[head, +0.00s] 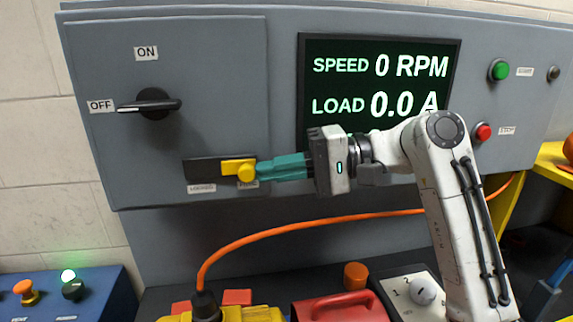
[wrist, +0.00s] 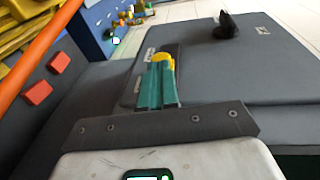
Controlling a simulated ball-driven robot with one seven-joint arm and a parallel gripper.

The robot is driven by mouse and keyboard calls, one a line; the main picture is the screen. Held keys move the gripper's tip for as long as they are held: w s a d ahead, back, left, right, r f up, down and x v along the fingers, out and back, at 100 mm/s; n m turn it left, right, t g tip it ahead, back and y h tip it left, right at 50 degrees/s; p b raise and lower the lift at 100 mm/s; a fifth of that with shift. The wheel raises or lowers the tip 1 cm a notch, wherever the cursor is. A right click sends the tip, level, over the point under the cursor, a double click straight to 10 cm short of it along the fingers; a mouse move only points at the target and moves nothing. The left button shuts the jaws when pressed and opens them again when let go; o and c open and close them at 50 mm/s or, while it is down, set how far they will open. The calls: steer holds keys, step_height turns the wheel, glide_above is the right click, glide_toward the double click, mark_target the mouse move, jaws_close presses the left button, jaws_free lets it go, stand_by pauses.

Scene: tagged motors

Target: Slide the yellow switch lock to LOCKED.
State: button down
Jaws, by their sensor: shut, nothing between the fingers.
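The yellow switch lock (head: 238,169) is a yellow slider with a round knob. It sits at the right part of a dark slot (head: 203,168) on the grey cabinet panel. A LOCKED label is under the slot's left end; the label under its right end is partly covered. My gripper (head: 262,170) has teal fingers, shut and empty, with their tips at the right side of the yellow knob. Whether they touch it I cannot tell. In the wrist view the yellow lock (wrist: 162,57) shows just beyond the fingertips. The black rotary switch (head: 152,104) above has its handle lying level, pointing at OFF.
A display (head: 380,85) reads SPEED 0 RPM and LOAD 0.0 A. Green (head: 499,69) and red (head: 483,131) buttons are on the right. An orange cable (head: 310,226) runs below my arm. A red toolbox (head: 340,306) stands on the bench below. The panel left of the lock is clear.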

mark_target(243, 172)
steer(key=a+p, duration=0.1)
steer(key=s+a+p, duration=0.1)
steer(key=a, duration=0.1)
steer(key=a+p, duration=0.1)
steer(key=a, duration=0.1)
steer(key=shift+s+a+r, duration=0.15)
steer(key=shift+s+a, duration=0.1)
steer(key=shift+s, duration=0.1)
steer(key=shift+a, duration=0.1)
